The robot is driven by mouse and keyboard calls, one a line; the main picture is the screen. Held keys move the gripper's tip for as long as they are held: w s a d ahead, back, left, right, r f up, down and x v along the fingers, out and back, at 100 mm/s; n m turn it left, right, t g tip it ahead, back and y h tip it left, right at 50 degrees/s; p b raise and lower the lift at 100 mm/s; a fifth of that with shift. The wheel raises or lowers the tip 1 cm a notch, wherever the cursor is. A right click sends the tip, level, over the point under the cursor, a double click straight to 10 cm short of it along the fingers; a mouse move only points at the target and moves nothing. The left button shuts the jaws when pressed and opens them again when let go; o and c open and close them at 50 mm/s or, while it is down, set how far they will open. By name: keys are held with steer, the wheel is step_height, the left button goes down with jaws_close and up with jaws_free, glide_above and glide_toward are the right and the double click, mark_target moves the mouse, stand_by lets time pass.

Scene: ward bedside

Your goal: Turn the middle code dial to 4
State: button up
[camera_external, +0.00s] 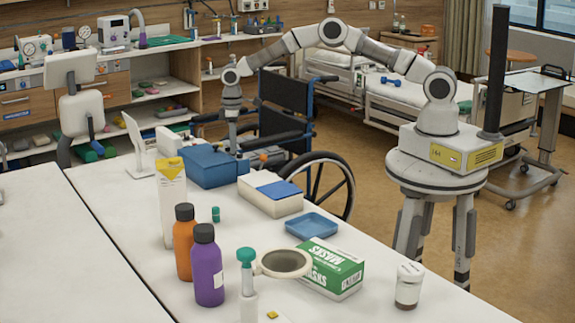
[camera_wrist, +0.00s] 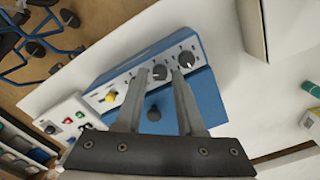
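In the wrist view a blue box (camera_wrist: 208,100) has a pale front panel with a row of dark dials and a yellow knob (camera_wrist: 111,96). A dark dial (camera_wrist: 160,72) shows between my fingertips, and another dark dial (camera_wrist: 187,58) is just right of the right fingertip. The left finger covers part of the panel. My gripper (camera_wrist: 161,71) is open, its fingers apart; I cannot tell whether they touch the dial. The dial's setting is too small to read. In the external view my gripper (camera_external: 232,147) points down behind the blue box (camera_external: 208,166), whose panel is hidden there.
A white unit (camera_wrist: 72,118) with coloured buttons stands beside the blue box. On the table are a white box with a blue top (camera_external: 270,195), a blue tray (camera_external: 311,226), a green mask box (camera_external: 332,268) and bottles (camera_external: 207,270). A wheelchair (camera_external: 290,125) stands behind.

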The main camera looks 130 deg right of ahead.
steer(key=shift+f, duration=0.25)
jaws_close()
steer(key=shift+m+b, duration=0.3)
steer(key=shift+m, duration=0.2)
stand_by(0.5)
steer(key=m+b, duration=0.1)
steer(key=m, duration=0.3)
steer(key=shift+m+b, duration=0.35)
steer(key=shift+m, duration=0.05)
steer(key=shift+m+b, duration=0.35)
steer(key=shift+m, duration=2.35)
